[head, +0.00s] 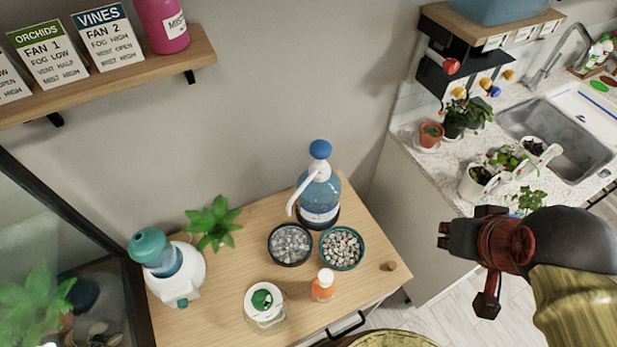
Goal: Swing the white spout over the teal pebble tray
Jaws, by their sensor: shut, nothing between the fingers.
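A blue bottle (318,192) with a blue-topped pump stands upright near the back right of the wooden cabinet top. Its white spout (300,192) curves out to the left and down, its tip above and behind the dark pebble tray (271,254). The teal pebble tray (325,259) sits to the right of the dark one, in front of the bottle, holding light pebbles. My gripper (443,235) is at the right, pointing left, shut and empty. It is apart from the bottle and the spout, right of the cabinet top.
On the cabinet top are an orange bottle (323,290), a lidded jar (264,312), a white-and-teal device (180,278), a small plant (213,222) and a small brown object (389,266). A shelf (130,78) hangs upper left. A counter with pots (474,183) and sink is right.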

